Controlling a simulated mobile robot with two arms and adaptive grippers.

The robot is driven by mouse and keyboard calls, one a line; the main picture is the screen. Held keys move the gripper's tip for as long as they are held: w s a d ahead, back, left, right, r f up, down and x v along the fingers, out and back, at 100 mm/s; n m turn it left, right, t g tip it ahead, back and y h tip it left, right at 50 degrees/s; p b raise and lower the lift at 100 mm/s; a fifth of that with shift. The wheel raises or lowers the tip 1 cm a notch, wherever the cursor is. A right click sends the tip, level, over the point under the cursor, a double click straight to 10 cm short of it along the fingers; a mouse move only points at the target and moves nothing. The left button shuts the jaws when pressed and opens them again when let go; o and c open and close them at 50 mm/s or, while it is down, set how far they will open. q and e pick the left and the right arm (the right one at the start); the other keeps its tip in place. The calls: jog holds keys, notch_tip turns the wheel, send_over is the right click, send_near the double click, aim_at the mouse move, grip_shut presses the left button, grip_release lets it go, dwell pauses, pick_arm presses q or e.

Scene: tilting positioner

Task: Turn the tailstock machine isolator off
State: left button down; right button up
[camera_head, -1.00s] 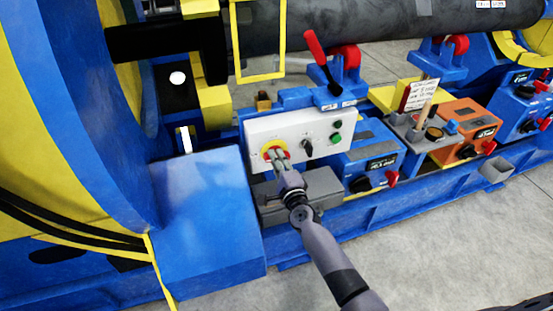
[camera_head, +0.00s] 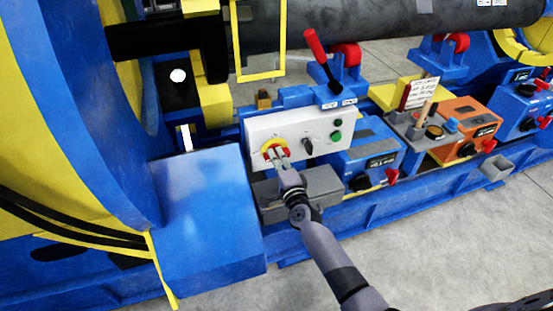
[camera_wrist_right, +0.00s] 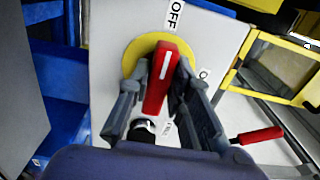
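The isolator's red handle (camera_wrist_right: 160,80) sits on a yellow disc (camera_wrist_right: 140,48) on the white panel (camera_wrist_right: 107,40). In the wrist view the white line on the handle points toward the "OFF" label (camera_wrist_right: 175,15). A second label (camera_wrist_right: 205,75), partly hidden, is to the right of the disc. My right gripper (camera_wrist_right: 158,90) has one finger on each side of the handle, with a narrow gap visible at the left finger. In the head view the right gripper (camera_head: 278,154) covers much of the isolator (camera_head: 268,148). My left gripper is not in view.
A black selector switch (camera_head: 307,146) and a green button (camera_head: 336,136) are to the right on the panel. A grey box (camera_head: 320,183) lies just below my gripper. A red lever (camera_head: 315,46) rises behind the panel. Blue (camera_head: 368,160) and orange (camera_head: 466,128) units stand to the right.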

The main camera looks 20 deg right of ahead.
jog(key=o, duration=0.4)
jog(key=shift+s, duration=0.1)
jog(key=s, duration=1.2)
jog(key=shift+d, duration=0.2)
jog(key=shift+f, duration=0.15)
jog(key=s+a+f+n+g, duration=0.1)
jog(key=s+f+n+g, duration=0.25)
jog(key=s+f, duration=0.45)
jog(key=s+f+n+g+y+p, duration=0.1)
jog(key=s+f+n+g, duration=0.25)
jog(key=f, duration=0.95)
jog(key=s+a+f+n+g, duration=0.15)
jog(key=s+f+n, duration=0.3)
jog(key=f, duration=0.55)
jog(key=s+d+f+n+g, duration=0.2)
jog(key=s+f, duration=0.3)
jog(key=s, duration=0.5)
jog(key=s+d+f+n+g+h, duration=0.1)
jog(key=s+f, duration=0.4)
jog(key=s, duration=0.5)
jog(key=s+d+f+n+g+p, duration=0.1)
jog(key=s+d+f+n+g, duration=0.2)
jog(key=s, duration=0.8)
jog(key=shift+s+d+f+n+g+h, duration=0.1)
jog(key=shift+d+f+n+g+h, duration=0.05)
jog(key=shift+f+n+g, duration=0.4)
jog(key=shift+d+f+n+g+h, duration=0.15)
jog(key=shift+f+n+g, duration=0.2)
jog(key=shift+n+g, duration=0.3)
